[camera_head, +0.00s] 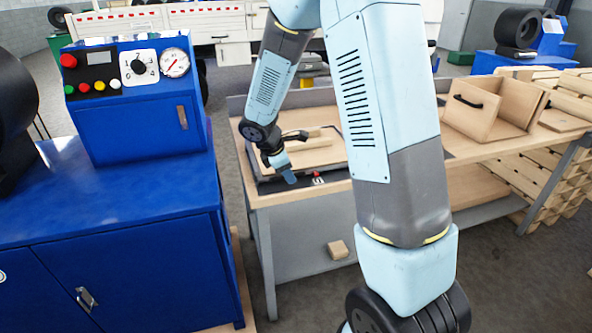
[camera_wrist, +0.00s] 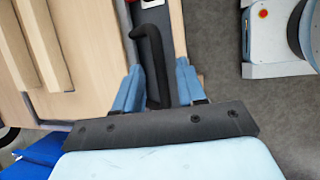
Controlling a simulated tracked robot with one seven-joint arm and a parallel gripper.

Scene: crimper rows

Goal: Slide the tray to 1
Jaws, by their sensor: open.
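The tray (camera_head: 315,157) is a light wooden piece with raised slats on the workbench, partly hidden behind my arm. Its wood and slats (camera_wrist: 50,50) fill the left of the wrist view. A black bar handle (camera_wrist: 155,65) stands between the two blue fingers of my gripper (camera_wrist: 159,68). The fingers are apart, one on each side of the handle, and I see no clear contact. In the head view my gripper (camera_head: 288,176) is low at the bench's front left edge. A small red and white marker (camera_head: 318,179) lies just right of it; its number is too small to read.
A blue cabinet (camera_head: 110,190) with a control panel (camera_head: 125,65) stands left of the bench, across a narrow gap. An open wooden box (camera_head: 490,108) with a black handle sits on the bench's right (camera_head: 520,142). Wooden crates are stacked beyond it.

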